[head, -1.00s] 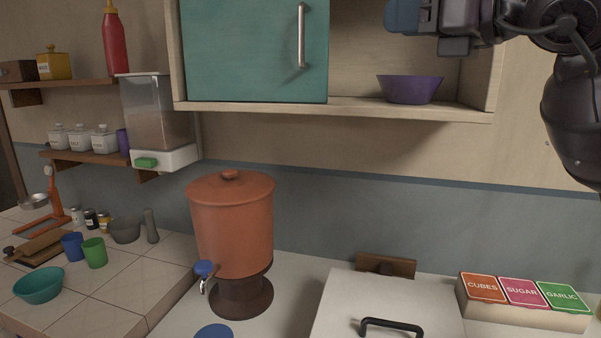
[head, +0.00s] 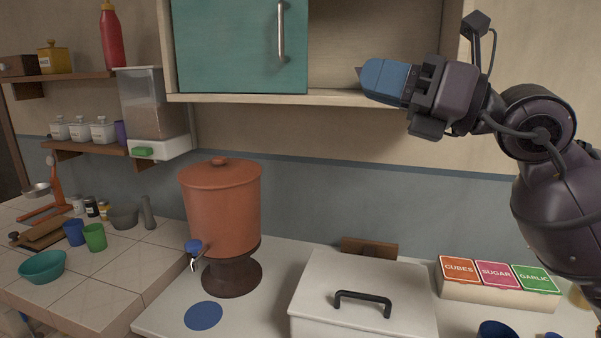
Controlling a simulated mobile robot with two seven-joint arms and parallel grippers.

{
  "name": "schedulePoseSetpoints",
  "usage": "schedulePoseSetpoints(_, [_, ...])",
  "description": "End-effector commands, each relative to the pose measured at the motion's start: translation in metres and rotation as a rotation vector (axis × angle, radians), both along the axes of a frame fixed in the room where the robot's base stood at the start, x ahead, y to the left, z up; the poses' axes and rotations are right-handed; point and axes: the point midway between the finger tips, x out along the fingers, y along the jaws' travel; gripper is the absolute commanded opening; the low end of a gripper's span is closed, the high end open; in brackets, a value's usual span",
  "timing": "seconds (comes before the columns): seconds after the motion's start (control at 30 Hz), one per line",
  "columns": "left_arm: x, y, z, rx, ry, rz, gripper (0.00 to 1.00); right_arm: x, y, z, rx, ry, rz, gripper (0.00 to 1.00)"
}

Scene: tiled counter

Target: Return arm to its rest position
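My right arm comes in from the right edge in the head view. Its gripper (head: 372,80) points left, in front of the cabinet's open right compartment and its lower shelf edge. The blue fingers appear side-on, one over the other, so their gap cannot be seen. The purple bowl seen earlier in the compartment does not show now; the gripper covers that part. My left gripper is not in view.
The teal cabinet door (head: 240,45) is beside the gripper. Below stand a terracotta dispenser (head: 220,210), a white lidded box (head: 365,290) with a black handle, and a box with labelled lids (head: 498,280). Wall space between cabinet and counter is clear.

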Motion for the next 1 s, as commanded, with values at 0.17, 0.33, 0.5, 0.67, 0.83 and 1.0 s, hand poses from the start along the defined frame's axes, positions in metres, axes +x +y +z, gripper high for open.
schedulePoseSetpoints(0.17, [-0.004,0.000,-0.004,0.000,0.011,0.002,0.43,-0.013,-0.013,-0.033,0.323,0.147,0.154,0.21])
schedulePoseSetpoints(0.33, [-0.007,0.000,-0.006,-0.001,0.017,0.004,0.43,-0.014,-0.046,-0.059,0.679,0.299,0.203,0.21])
schedulePoseSetpoints(0.5, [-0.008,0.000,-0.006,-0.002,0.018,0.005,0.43,-0.005,-0.092,-0.100,1.050,0.468,0.148,0.21])
schedulePoseSetpoints(0.67, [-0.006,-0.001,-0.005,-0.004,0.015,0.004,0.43,0.004,-0.140,-0.160,1.392,0.642,0.004,0.21])
schedulePoseSetpoints(0.83, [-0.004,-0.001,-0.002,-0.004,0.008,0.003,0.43,-0.001,-0.185,-0.247,1.723,0.842,-0.241,0.21])
schedulePoseSetpoints(1.0, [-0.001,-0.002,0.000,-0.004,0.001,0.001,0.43,-0.030,-0.214,-0.343,1.989,1.054,-0.554,0.21])
